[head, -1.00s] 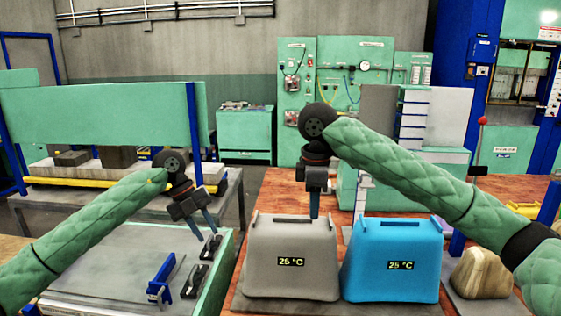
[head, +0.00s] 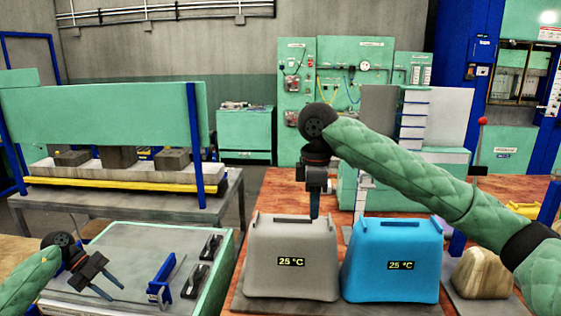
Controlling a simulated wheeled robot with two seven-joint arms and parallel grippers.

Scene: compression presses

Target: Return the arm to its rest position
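My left gripper (head: 116,293) is low at the left, over the left part of the green-edged table, with its two fingers spread and nothing between them. My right gripper (head: 315,214) points straight down at the top of the grey container (head: 291,268). Its fingers overlap from this angle, so I cannot tell whether they are open or shut, or whether they touch the container. The blue container (head: 391,272) stands upright just right of the grey one. Both displays read 25 °C.
The green-edged table (head: 140,240) holds a blue bracket (head: 161,280) and two black clamp-like parts (head: 211,246). A press (head: 100,115) stands behind it. A rounded wood-coloured block (head: 481,274) sits right of the blue container. A wooden tabletop (head: 290,190) lies behind the containers.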

